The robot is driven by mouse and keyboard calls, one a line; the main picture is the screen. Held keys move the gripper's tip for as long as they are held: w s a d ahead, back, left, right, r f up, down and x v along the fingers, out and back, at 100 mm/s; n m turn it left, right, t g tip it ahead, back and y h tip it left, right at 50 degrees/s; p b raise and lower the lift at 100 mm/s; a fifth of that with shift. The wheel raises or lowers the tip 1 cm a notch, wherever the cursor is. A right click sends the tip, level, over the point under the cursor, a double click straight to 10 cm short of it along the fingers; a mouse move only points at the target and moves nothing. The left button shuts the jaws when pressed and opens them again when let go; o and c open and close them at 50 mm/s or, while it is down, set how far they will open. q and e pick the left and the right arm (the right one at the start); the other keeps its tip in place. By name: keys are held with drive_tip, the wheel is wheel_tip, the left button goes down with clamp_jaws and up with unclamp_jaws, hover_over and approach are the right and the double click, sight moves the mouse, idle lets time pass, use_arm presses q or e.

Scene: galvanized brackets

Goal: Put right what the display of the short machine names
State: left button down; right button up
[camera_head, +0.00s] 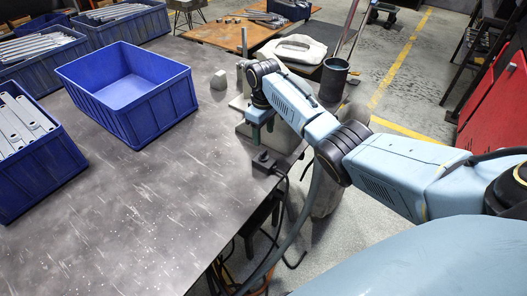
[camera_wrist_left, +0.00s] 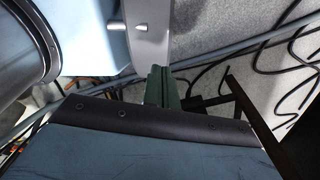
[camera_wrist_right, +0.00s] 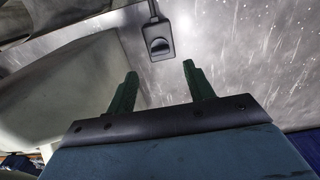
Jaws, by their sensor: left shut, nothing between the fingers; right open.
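My right gripper (camera_head: 262,131) is open and empty above the table's right edge, pointing down. In the right wrist view its two green fingers (camera_wrist_right: 158,90) stand apart. Past their tips lies a small dark box with a cable (camera_wrist_right: 158,42). A like black box (camera_head: 264,162) sits at the table edge just below the gripper in the head view. A pale machine body (camera_head: 243,118) stands partly behind my right arm; a pale bulk also fills the left of the right wrist view (camera_wrist_right: 65,85). No display is readable. My left gripper (camera_wrist_left: 162,88) is shut and empty, seen only in its wrist view.
On the grey table (camera_head: 170,200) stand an empty blue crate (camera_head: 160,107) and blue crates with metal parts (camera_head: 50,170), (camera_head: 45,68). A small grey rounded block (camera_head: 219,80) is near the machine. Cables (camera_head: 283,200) hang off the edge. The table's front is clear.

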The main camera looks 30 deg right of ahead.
sight(263, 152)
wheel_tip(263, 152, down, 7)
drive_tip(key=shift+r+b, duration=0.1)
drive_tip(key=shift+b, duration=0.9)
use_arm(q)
drive_tip(key=shift+y, duration=0.3)
drive_tip(key=shift+s+a+f, duration=0.1)
drive_tip(key=shift+a+f, duration=0.35)
drive_tip(key=shift+a, duration=0.25)
drive_tip(key=shift+a+f, duration=0.4)
drive_tip(key=shift+a, duration=0.3)
drive_tip(key=shift+s+a+f, duration=0.1)
drive_tip(key=shift+a+f, duration=0.35)
drive_tip(key=shift+a, duration=0.25)
use_arm(e)
drive_tip(key=shift+f, duration=0.65)
use_arm(q)
drive_tip(key=shift+w, duration=0.1)
use_arm(e)
drive_tip(key=shift+c, duration=0.2)
use_arm(q)
drive_tip(key=shift+w+d, duration=0.2)
drive_tip(key=shift+d, duration=0.35)
use_arm(e)
drive_tip(key=c, duration=0.9)
